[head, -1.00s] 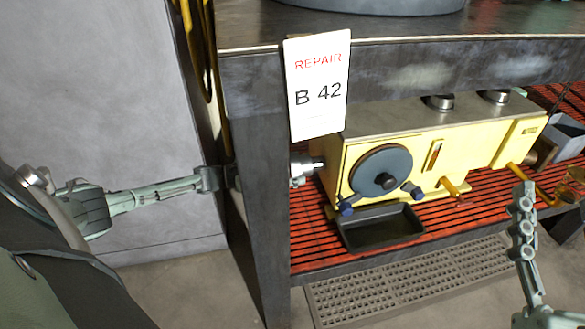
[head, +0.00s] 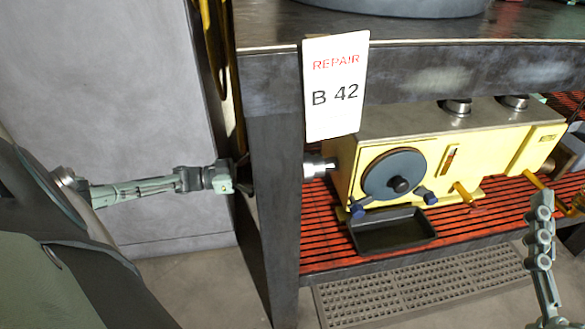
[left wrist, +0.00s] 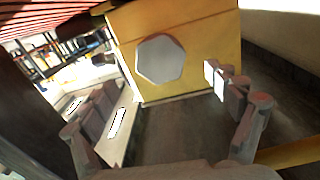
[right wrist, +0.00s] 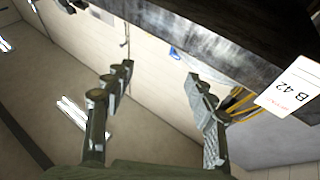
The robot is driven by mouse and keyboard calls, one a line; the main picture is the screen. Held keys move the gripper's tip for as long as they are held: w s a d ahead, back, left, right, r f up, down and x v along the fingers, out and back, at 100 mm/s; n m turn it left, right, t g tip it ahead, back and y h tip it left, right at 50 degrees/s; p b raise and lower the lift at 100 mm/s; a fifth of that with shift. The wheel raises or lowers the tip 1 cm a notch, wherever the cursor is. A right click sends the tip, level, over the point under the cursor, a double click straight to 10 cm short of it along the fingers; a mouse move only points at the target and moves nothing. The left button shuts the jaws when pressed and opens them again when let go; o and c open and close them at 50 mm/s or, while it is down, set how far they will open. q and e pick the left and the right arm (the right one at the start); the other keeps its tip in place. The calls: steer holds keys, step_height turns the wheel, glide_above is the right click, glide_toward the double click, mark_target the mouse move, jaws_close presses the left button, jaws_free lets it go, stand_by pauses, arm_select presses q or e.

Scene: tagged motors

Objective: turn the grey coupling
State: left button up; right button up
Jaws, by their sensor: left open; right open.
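The grey coupling (head: 318,167) sticks out of the left end of the yellow motor housing (head: 440,150), just right of the dark bench post. In the left wrist view the coupling (left wrist: 160,58) shows end-on as a grey many-sided face on the yellow wall. My left gripper (left wrist: 166,88) is open, with one finger to each side of the coupling's face, which appears beyond the fingertips. Contact is not visible. In the head view the bench post hides the left fingers. My right gripper (right wrist: 158,78) is open and empty; its arm shows at the lower right of the head view.
The bench post (head: 272,200) stands between my left arm and the coupling in the head view. A sign reading "REPAIR B 42" (head: 335,85) hangs above. A black tray (head: 392,232) sits below the dark handwheel (head: 393,174). Red slats (head: 320,230) form the shelf.

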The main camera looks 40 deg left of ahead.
arm_select(q)
steer(key=shift+v, duration=1.6)
